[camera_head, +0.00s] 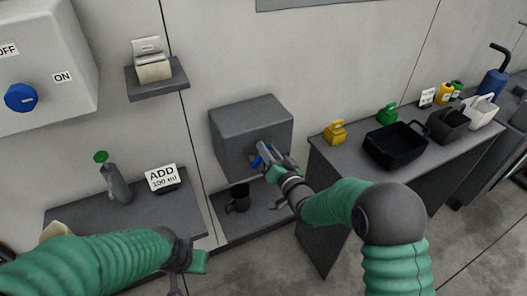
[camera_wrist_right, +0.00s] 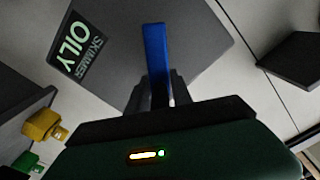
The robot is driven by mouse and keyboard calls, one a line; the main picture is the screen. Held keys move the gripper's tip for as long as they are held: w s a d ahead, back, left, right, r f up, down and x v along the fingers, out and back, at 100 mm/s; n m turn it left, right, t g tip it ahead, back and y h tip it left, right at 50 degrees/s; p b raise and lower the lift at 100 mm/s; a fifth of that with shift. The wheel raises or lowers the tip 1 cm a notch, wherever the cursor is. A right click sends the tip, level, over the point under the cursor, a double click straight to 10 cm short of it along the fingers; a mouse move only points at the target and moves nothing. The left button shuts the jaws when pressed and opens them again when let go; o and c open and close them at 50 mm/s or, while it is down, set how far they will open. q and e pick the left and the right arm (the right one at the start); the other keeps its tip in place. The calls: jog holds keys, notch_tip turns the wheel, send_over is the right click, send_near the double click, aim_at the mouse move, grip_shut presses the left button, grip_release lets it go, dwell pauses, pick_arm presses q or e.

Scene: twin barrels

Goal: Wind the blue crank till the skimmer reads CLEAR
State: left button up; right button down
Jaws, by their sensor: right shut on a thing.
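The skimmer is a dark grey box (camera_head: 250,118) on the wall in the middle of the head view.
A black mug (camera_head: 238,198) stands on a shelf below the skimmer. At left are a bottle (camera_head: 116,184), an ADD sign (camera_head: 162,178) and a blue knob (camera_head: 20,97).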

aim_at(243, 169)
notch_tip(243, 169, down, 8)
jog(key=d+r+m+b, duration=0.1)
jog(key=d+m+b, duration=0.1)
jog(key=m, duration=1.1)
jog(key=s+a+f+m+b, duration=0.1)
jog(key=a+m, duration=0.1)
jog(key=m, duration=0.3)
jog(key=a+f+m+b, duration=0.2)
jog(key=m, duration=0.3)
jog(key=s+a+f+m+b, duration=0.1)
jog(key=a+m+b, duration=0.1)
jog(key=m, duration=0.2)
jog(key=shift+s+a+f+m, duration=0.1)
jog(key=shift+s+f+m, duration=0.2)
jog(key=shift+m, duration=0.1)
jog(key=shift+s+a+r+m+b, duration=0.2)
jog(key=shift+a+m+b, duration=0.15)
jog(key=shift+m, duration=0.35)
jog(key=shift+s+a+r+m+b, duration=0.2)
jog(key=shift+a+m+b, duration=0.15)
jog(key=shift+m, duration=0.35)
jog(key=shift+r, duration=0.1)
jog(key=c, duration=1.5)
grip_release()
jog(key=shift+o, duration=0.9)
jog(key=shift+w+r, duration=0.1)
jog(key=shift+r, duration=0.05)
